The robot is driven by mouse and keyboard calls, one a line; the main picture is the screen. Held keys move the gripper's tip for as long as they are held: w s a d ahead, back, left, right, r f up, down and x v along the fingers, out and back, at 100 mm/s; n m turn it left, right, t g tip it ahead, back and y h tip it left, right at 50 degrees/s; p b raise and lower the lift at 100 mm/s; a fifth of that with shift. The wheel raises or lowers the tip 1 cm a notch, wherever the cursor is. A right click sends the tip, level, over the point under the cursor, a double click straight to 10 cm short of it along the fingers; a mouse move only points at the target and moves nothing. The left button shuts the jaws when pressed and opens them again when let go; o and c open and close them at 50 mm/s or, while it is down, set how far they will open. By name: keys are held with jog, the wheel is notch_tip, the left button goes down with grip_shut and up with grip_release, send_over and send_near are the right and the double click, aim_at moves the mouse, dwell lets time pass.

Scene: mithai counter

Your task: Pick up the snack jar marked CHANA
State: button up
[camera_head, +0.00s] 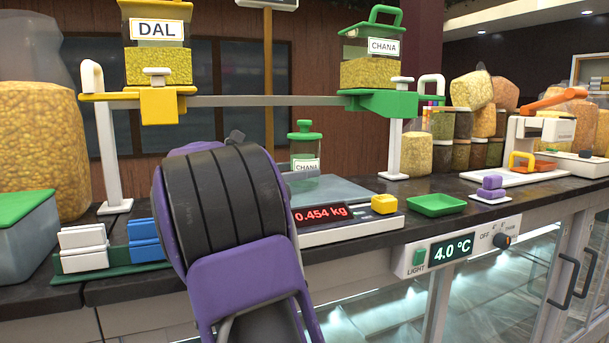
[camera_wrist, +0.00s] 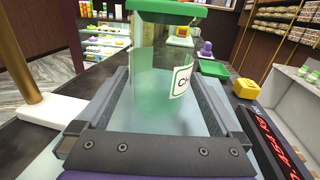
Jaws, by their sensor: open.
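The CHANA snack jar (camera_head: 305,157) is a clear, greenish jar with a green knobbed lid. It stands upright on the plate of the weighing scale (camera_head: 345,192), its lower part partly hidden by my arm. In the wrist view the jar (camera_wrist: 150,75) fills the space between my fingers, its label partly cut off at "CH". My gripper (camera_wrist: 165,88) is open, with one finger on each side of the jar; I cannot tell whether either touches it. In the head view my arm hides the gripper.
A balance beam (camera_head: 265,101) hangs above, with a DAL container (camera_head: 158,65) left and another CHANA-marked container (camera_head: 370,72) right. A green tray (camera_head: 436,205) lies further right. White and blue blocks stand left.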

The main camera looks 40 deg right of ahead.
aim_at(316, 165)
jog(key=shift+s+d+r+b, duration=0.1)
jog(key=shift+d+b, duration=0.45)
jog(key=shift+d, duration=0.8)
jog(key=shift+s+d+b, duration=0.1)
jog(key=shift+d+b, duration=0.4)
jog(key=shift+d, duration=0.85)
grip_shut()
jog(key=shift+r, duration=0.1)
notch_tip(316, 165, up, 28)
jog(key=p, duration=0.8)
